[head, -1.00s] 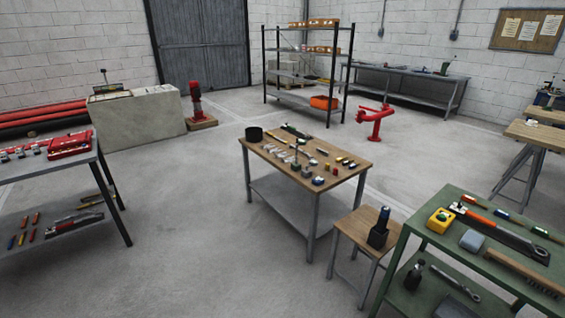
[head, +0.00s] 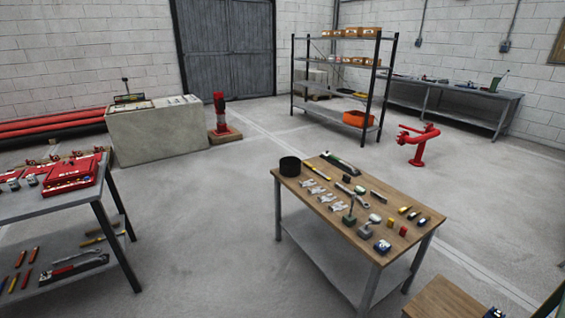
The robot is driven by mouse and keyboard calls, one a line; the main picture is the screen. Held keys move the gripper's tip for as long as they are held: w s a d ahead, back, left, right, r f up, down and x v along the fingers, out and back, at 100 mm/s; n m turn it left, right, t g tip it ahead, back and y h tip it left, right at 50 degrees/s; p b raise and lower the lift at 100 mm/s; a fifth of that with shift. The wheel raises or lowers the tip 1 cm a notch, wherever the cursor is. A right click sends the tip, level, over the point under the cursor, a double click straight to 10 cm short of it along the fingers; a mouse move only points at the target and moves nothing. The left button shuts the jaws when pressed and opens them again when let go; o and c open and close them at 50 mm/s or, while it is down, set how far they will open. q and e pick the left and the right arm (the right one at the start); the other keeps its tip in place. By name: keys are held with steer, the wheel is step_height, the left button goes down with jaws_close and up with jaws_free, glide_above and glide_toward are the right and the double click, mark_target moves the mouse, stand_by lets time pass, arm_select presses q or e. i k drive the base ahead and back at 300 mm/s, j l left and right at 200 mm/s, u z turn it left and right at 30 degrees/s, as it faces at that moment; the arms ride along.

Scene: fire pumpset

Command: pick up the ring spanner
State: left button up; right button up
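No ring spanner can be made out for certain. On the wooden-topped table (head: 300,205) several small tools lie spread out, among them a slim silver tool (head: 352,192) near the middle that may be a spanner; it is too small to tell. A long grey tool (head: 78,259) lies on the lower shelf of the left table, and its kind is unclear too. Neither of my grippers is in view.
A black round pot (head: 289,166) stands on the wooden table's back left corner. A red case (head: 70,173) sits on the left grey table (head: 85,200). A stool (head: 445,300) is at the lower right. Open concrete floor (head: 200,235) lies between the left and wooden tables.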

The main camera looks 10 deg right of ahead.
mark_target(362, 202)
steer(key=i+z, duration=0.15)
steer(key=i, duration=0.3)
steer(key=i+j+z, duration=0.1)
steer(key=i, duration=0.4)
steer(key=i+j+z, duration=0.15)
steer(key=i, duration=0.3)
steer(key=i+j+z, duration=0.1)
steer(key=i+z, duration=0.15)
steer(key=z, duration=0.2)
steer(key=i+j+z, duration=0.2)
steer(key=z, duration=0.2)
steer(key=i+j+z, duration=0.2)
steer(key=z, duration=0.25)
steer(key=i+j+z, duration=0.15)
steer(key=j+z, duration=0.7)
steer(key=i+l, duration=0.05)
